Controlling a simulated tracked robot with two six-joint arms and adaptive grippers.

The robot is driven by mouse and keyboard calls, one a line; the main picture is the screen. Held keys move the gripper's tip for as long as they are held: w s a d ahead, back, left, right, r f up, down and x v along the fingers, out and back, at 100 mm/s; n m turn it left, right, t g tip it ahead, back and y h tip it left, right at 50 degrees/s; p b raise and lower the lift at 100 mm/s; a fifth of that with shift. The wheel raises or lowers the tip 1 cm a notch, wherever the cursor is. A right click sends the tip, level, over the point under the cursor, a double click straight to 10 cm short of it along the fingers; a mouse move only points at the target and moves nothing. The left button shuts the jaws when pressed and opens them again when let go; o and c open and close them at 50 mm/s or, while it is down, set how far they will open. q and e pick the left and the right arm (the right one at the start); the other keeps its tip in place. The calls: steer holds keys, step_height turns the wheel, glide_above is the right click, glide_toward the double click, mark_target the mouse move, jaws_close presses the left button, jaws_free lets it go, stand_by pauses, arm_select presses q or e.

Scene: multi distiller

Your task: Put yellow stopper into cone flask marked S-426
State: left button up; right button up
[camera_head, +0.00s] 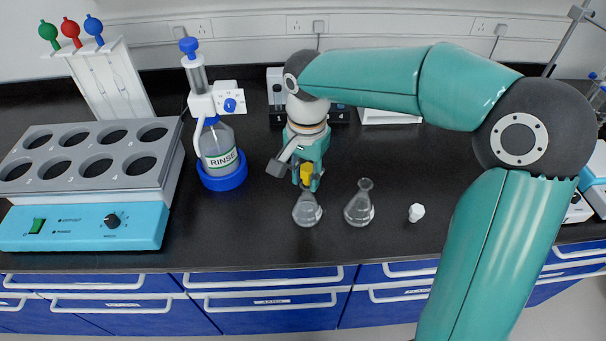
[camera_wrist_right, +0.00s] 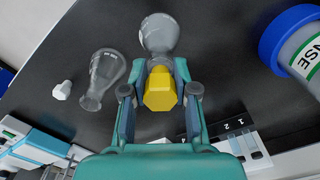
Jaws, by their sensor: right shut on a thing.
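My right gripper (camera_head: 307,181) is shut on the yellow stopper (camera_head: 306,171). The stopper also shows between the fingers in the right wrist view (camera_wrist_right: 160,90). It is at the mouth of the left cone flask (camera_head: 307,212), which stands upright on the black bench. That flask also shows beyond the stopper in the wrist view (camera_wrist_right: 158,34). I cannot tell whether the stopper is seated in the neck or just above it. A second cone flask (camera_head: 359,206) stands to the right, open. No marking is readable on either flask. My left gripper is not in view.
A small white stopper (camera_head: 416,212) lies right of the flasks. The RINSE bottle (camera_head: 218,150) in its blue holder stands left. A heating unit with several wells (camera_head: 82,228) fills the far left. The bench front between flasks and edge is clear.

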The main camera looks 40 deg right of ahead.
steer(key=shift+f+b, duration=0.3)
steer(key=shift+f, duration=0.05)
steer(key=o, duration=0.8)
step_height(320, 180, up, 12)
stand_by(0.6)
